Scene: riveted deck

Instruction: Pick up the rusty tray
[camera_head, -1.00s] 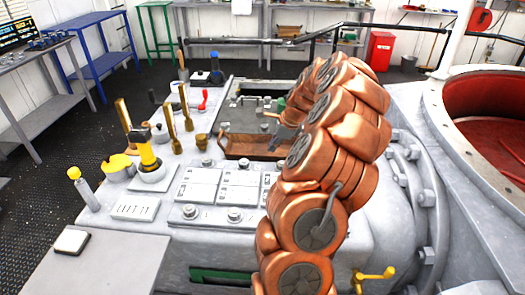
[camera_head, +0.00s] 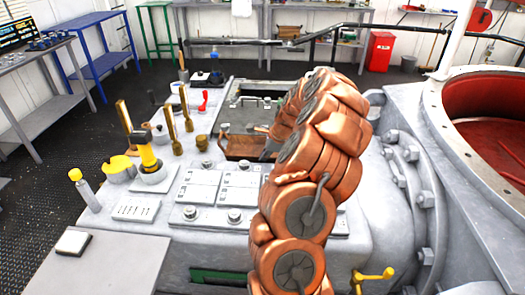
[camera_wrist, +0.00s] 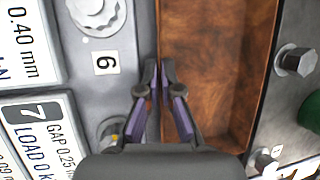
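The rusty tray (camera_head: 247,147) is a shallow brown rectangular pan at the far end of the grey machine top in the head view, partly hidden behind my arm. In the wrist view its mottled brown floor (camera_wrist: 215,70) fills the right middle. My gripper (camera_wrist: 159,72) has its two dark, purple-padded fingers close together, one on each side of the tray's left wall. They look shut on that wall. In the head view my fingers are mostly hidden behind my copper-coloured arm. I cannot tell whether the tray is clear of the surface.
White label plates (camera_head: 200,190) and bolts lie before the tray. A bolt (camera_wrist: 296,60) and a green part (camera_wrist: 310,110) lie close to the tray's right side.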

